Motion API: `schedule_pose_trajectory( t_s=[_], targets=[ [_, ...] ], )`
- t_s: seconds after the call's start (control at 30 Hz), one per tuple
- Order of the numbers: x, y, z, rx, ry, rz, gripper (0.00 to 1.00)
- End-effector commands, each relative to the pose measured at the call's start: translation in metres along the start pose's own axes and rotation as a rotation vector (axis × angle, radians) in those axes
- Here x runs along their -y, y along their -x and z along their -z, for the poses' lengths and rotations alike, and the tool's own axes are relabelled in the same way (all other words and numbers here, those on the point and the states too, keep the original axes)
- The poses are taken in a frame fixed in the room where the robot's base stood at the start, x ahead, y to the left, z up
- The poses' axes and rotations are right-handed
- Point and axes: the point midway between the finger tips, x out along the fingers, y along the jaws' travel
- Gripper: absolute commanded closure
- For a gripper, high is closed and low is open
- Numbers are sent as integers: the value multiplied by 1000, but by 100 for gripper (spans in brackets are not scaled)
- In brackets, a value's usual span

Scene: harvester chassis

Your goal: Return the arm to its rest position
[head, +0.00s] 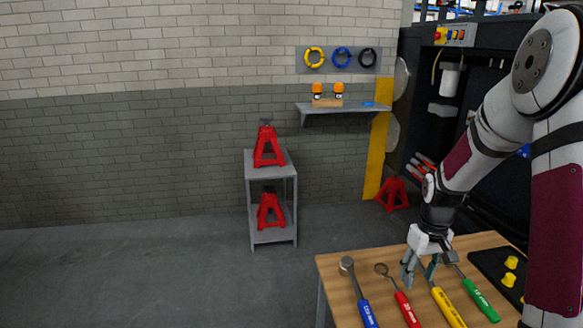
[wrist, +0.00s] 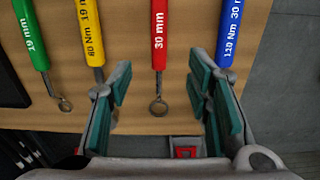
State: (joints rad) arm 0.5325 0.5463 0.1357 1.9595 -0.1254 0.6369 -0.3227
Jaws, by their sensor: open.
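My gripper (head: 420,271) is open and empty above the wooden table (head: 335,268), over the ends of the tools; it also shows in the wrist view (wrist: 163,95). The arm reaches in from the right in the head view. A red-handled 30 mm tool (wrist: 159,45) lies below, in the gap between the fingers in the wrist view. The yellow-handled tool (wrist: 89,35) and the blue-handled tool (wrist: 225,35) are partly hidden behind the fingers.
A black mat (head: 488,262) with yellow pieces (head: 509,280) lies at the table's right. A grey shelf stand (head: 270,172) holds red jack stands (head: 268,148). The dark machine (head: 420,70) stands behind the arm. The floor (head: 130,270) at left is clear.

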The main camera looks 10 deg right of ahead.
Motion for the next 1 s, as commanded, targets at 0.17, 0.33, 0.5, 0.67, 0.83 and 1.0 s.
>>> schedule_pose_trajectory(
  t_s=[0.17,0.33,0.5,0.67,0.83,1.0],
  targets=[
    [24,50,-5,-39,9,-34,55],
    [58,110,-26,-93,8,-69,55],
    [93,160,-55,-155,7,-89,55],
    [123,196,-91,-215,2,-93,55],
    [151,223,-133,-284,-1,-81,55],
    [174,238,-176,-351,-3,-56,55]
  ],
)
